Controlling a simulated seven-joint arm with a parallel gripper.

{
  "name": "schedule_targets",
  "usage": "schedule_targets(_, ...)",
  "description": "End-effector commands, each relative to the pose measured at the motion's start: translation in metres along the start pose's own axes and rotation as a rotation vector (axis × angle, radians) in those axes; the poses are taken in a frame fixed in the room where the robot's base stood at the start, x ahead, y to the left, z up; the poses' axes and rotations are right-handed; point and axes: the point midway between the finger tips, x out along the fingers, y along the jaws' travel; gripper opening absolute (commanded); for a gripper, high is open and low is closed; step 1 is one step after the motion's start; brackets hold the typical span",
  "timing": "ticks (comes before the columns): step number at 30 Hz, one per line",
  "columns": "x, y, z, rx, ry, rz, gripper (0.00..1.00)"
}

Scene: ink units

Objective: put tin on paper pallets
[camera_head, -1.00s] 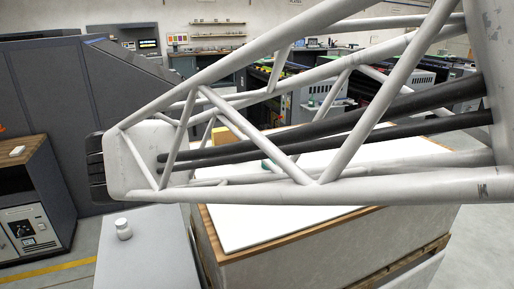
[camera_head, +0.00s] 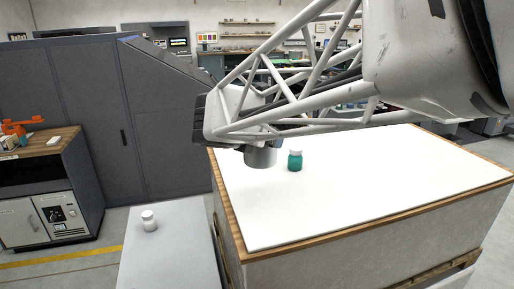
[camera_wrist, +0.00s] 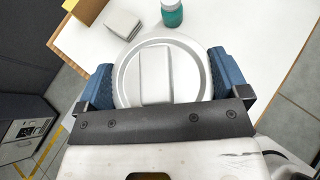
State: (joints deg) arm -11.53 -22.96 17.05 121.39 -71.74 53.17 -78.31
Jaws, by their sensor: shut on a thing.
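The tin (camera_head: 261,157) is a round grey metal can. In the wrist view the tin (camera_wrist: 186,62) shows its round lid between the two blue fingers of my gripper (camera_wrist: 162,72), which is shut on it. In the head view it hangs below the end of my arm, over the left far part of the paper pallet (camera_head: 350,195), a large white-topped stack with a wooden rim. I cannot tell whether its underside touches the paper. In the head view, most of my gripper is hidden behind my arm.
A teal jar with a white cap (camera_head: 295,161) stands on the paper just right of the tin. A white jar (camera_head: 149,221) stands on a grey table (camera_head: 165,260) at the left. The near and right paper is clear.

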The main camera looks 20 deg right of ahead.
Motion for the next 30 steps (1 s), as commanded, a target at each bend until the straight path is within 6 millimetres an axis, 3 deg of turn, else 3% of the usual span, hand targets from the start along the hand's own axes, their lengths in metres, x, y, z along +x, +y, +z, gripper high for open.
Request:
schedule_targets(17,0.082,-0.062,0.044,0.129,-0.002,-0.233,0.53)
schedule_targets(30,0.138,-0.122,0.072,0.225,-0.004,-0.409,0.53)
